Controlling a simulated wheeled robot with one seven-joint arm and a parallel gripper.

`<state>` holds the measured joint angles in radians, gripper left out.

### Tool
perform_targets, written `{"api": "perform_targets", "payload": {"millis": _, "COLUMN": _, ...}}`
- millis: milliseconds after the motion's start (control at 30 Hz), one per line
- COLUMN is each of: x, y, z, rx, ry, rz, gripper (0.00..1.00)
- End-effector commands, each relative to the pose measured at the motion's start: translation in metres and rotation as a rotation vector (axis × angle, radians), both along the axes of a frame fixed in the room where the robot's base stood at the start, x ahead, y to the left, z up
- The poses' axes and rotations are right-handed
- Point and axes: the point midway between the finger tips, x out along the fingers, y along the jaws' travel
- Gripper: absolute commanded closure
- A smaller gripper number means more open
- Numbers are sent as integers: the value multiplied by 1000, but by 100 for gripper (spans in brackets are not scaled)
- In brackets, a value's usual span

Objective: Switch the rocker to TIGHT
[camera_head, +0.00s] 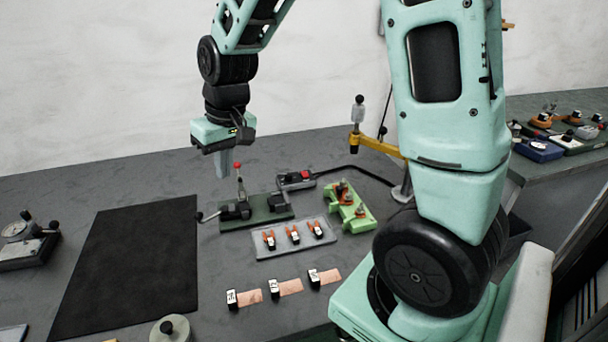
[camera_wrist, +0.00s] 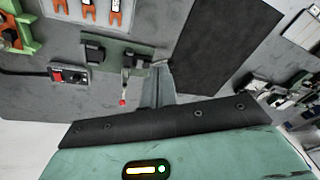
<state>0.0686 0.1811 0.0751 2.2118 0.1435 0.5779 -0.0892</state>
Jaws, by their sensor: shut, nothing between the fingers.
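A small dark box with a red rocker (camera_head: 305,174) sits on the grey table, behind and right of the dark green fixture (camera_head: 270,214). In the wrist view the box's red rocker (camera_wrist: 58,75) shows at the left, beside a black part. Any lettering on it is too small to read. My gripper (camera_head: 222,173) is shut and empty. It points down above the table, left of the rocker box and near the fixture's upright red-tipped lever (camera_head: 239,180). Its fingers (camera_wrist: 158,78) show in the middle of the wrist view, well apart from the rocker.
A grey tray (camera_head: 262,252) holds several orange-and-white pieces. Copper foil strips (camera_head: 291,286) lie in front, and a green block (camera_head: 362,222) stands at right. A black cable runs from the rocker box. A black mat (camera_head: 130,265) lies clear at left.

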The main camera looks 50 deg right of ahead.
Motion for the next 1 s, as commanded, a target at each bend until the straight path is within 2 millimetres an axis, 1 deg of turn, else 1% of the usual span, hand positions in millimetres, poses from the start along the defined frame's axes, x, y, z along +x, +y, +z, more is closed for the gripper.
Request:
{"api": "perform_targets", "payload": {"millis": 33, "x": 18, "y": -44, "z": -14, "rx": -8, "ry": -13, "rz": -98, "gripper": 100}}
{"api": "perform_targets", "payload": {"millis": 67, "x": 27, "y": -68, "z": -18, "rx": -15, "ry": -22, "rz": -145, "gripper": 100}}
{"api": "perform_targets", "payload": {"millis": 100, "x": 35, "y": -99, "z": -23, "rx": -25, "ry": -33, "rz": -205, "gripper": 100}}
{"api": "perform_targets", "payload": {"millis": 167, "x": 42, "y": -143, "z": -30, "rx": -42, "ry": -46, "rz": -287, "gripper": 100}}
{"api": "perform_targets", "payload": {"millis": 200, "x": 44, "y": -170, "z": -34, "rx": -54, "ry": -53, "rz": -336, "gripper": 100}}
{"api": "perform_targets", "payload": {"millis": 300, "x": 43, "y": -228, "z": -42, "rx": -83, "ry": -69, "rz": -432, "gripper": 100}}
{"api": "perform_targets", "payload": {"millis": 400, "x": 38, "y": -267, "z": -47, "rx": -106, "ry": -76, "rz": -496, "gripper": 100}}
{"api": "perform_targets", "payload": {"millis": 500, "x": 34, "y": -288, "z": -50, "rx": -120, "ry": -79, "rz": -531, "gripper": 100}}
{"api": "perform_targets", "payload": {"millis": 600, "x": 32, "y": -297, "z": -50, "rx": -125, "ry": -81, "rz": -544, "gripper": 100}}
{"api": "perform_targets", "payload": {"millis": 900, "x": 32, "y": -297, "z": -50, "rx": -125, "ry": -82, "rz": -544, "gripper": 100}}
{"api": "perform_targets", "payload": {"millis": 1000, "x": 33, "y": -297, "z": -54, "rx": -125, "ry": -80, "rz": -543, "gripper": 100}}
